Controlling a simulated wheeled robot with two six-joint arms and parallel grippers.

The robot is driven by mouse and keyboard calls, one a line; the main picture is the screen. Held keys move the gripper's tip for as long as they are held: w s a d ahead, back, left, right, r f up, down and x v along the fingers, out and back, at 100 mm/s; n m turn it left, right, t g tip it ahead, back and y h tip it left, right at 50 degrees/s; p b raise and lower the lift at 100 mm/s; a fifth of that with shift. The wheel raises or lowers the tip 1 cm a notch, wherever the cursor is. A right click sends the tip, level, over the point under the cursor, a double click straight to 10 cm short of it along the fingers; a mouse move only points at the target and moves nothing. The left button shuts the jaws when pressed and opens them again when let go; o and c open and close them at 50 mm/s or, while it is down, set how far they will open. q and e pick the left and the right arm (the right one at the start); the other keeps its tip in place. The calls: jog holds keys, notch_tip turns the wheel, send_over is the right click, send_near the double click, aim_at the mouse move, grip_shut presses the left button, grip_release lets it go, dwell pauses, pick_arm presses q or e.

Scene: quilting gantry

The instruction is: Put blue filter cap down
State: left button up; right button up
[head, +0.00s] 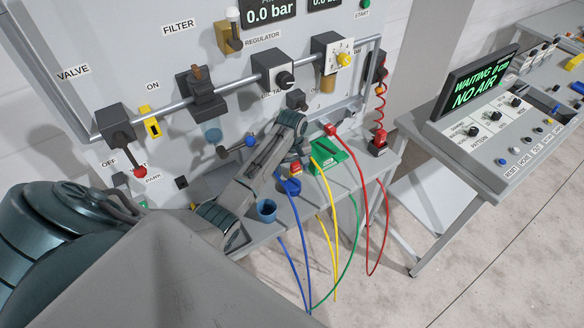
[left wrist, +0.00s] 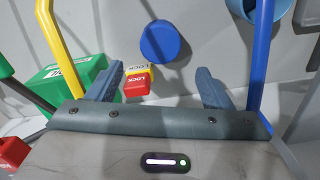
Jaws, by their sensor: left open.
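The blue filter cap (left wrist: 163,42) shows as a round blue disc in the left wrist view, lying on the grey shelf just beyond my left fingertips. In the head view a blue shape near the shelf's front edge (head: 289,186) appears to be the same cap. My left gripper (left wrist: 160,78) is open, its two fingers apart and not touching the cap. In the head view the left gripper (head: 297,158) points down over the shelf, partly hidden by its own wrist. My right gripper does not show.
A red and yellow lock block (left wrist: 137,83) lies near the fingers. A green box (head: 328,157) and a blue cup (head: 266,210) flank the cap. Yellow, blue, green and red hoses hang over the shelf's front edge. The valve panel (head: 215,60) stands behind.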

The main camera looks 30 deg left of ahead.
pick_arm(q)
notch_tip(320, 180, up, 5)
jog(key=shift+f+b, duration=0.1)
jog(key=shift+b, duration=0.35)
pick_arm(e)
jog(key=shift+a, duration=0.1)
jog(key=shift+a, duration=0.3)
